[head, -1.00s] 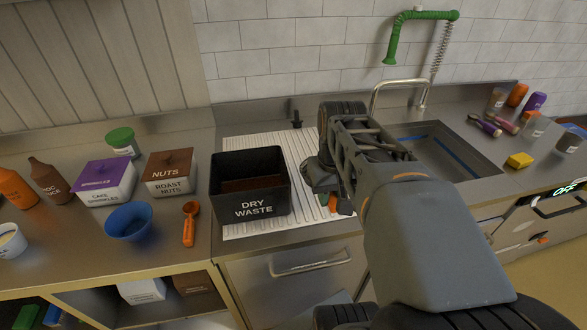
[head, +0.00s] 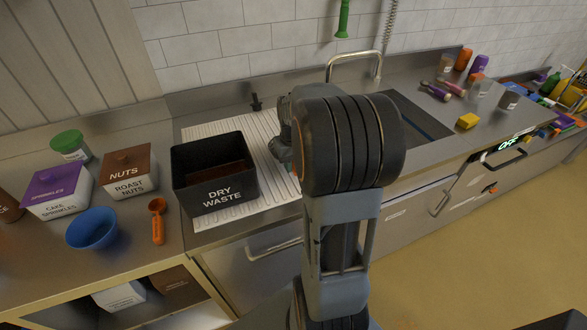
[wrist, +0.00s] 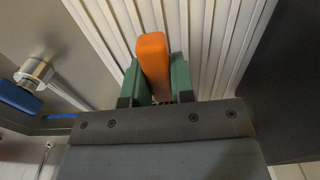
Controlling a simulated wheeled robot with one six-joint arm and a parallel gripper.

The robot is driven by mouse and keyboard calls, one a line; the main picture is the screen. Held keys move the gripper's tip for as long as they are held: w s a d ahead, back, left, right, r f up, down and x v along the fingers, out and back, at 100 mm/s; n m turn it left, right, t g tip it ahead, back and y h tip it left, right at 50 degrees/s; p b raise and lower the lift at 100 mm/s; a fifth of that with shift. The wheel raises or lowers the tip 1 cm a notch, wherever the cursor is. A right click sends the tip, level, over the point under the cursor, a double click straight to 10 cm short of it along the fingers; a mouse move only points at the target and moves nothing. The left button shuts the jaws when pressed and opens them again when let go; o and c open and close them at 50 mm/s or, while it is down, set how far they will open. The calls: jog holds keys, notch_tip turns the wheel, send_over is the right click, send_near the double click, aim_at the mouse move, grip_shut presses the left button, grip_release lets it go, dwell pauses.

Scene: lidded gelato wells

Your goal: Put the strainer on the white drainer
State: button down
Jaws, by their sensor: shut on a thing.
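In the wrist view the green fingers of my gripper (wrist: 155,85) are shut on an orange handle, which I take to be the strainer (wrist: 153,58). The rest of the strainer is hidden. The white ribbed drainer (wrist: 218,40) lies beyond the fingers; I cannot tell whether the strainer touches it.
A black dry waste bin (head: 215,182) stands on the drainer's left part. An orange scoop (head: 157,222), blue bowl (head: 92,228) and nuts box (head: 130,175) stand left. Drainer room shows right of the bin.

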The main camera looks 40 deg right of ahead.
jog(key=shift+f, duration=1.2)
jog(key=shift+f, duration=0.1)
jog(key=shift+f, duration=0.15)
jog(key=c, duration=1)
grip_release()
notch_tip(320, 180, up, 13)
jog(key=shift+s+f, duration=0.1)
jog(key=shift+f, duration=0.1)
